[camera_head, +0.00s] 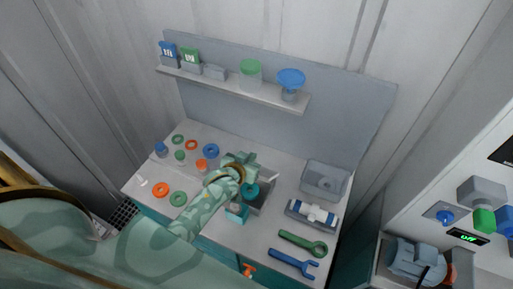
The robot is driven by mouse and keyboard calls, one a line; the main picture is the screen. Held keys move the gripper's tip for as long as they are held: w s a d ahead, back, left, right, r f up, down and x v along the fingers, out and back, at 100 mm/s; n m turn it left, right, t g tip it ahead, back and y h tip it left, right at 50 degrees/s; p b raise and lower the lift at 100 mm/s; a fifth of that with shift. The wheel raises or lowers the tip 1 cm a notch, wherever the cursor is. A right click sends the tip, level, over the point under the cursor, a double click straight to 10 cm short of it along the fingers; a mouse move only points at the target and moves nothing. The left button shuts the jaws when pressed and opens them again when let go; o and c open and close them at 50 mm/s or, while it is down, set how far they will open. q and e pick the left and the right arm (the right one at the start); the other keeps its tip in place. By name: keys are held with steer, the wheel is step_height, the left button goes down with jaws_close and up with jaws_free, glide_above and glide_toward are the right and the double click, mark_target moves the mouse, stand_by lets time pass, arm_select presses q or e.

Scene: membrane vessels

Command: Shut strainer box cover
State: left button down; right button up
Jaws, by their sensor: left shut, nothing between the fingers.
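A grey open-topped box set in the bench top (266,193), which looks like the strainer box, lies right behind my left arm. Its dark inside shows in part, and a thin pale edge stands at its back right. I cannot make out its cover clearly. My left arm reaches in from the lower left and bends down at the wrist over the box's left side. My left gripper (237,213) is shut and empty at the box's front left; I cannot tell whether it touches the box. My right gripper is not in view.
A clear grey tub (325,181), a white-and-blue fitting (312,214), a green wrench (303,244) and a blue wrench (294,263) lie to the right. Coloured rings and caps lie at the left. A shelf (230,87) with containers runs along the back panel.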

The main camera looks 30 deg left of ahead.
arm_select(q)
steer(key=s+f+t+b, duration=0.5)
steer(key=s+b, duration=0.1)
steer(key=b, duration=0.4)
steer(key=shift+s+d+f, duration=0.2)
steer(key=shift+s+f, duration=0.1)
steer(key=shift+f, duration=0.05)
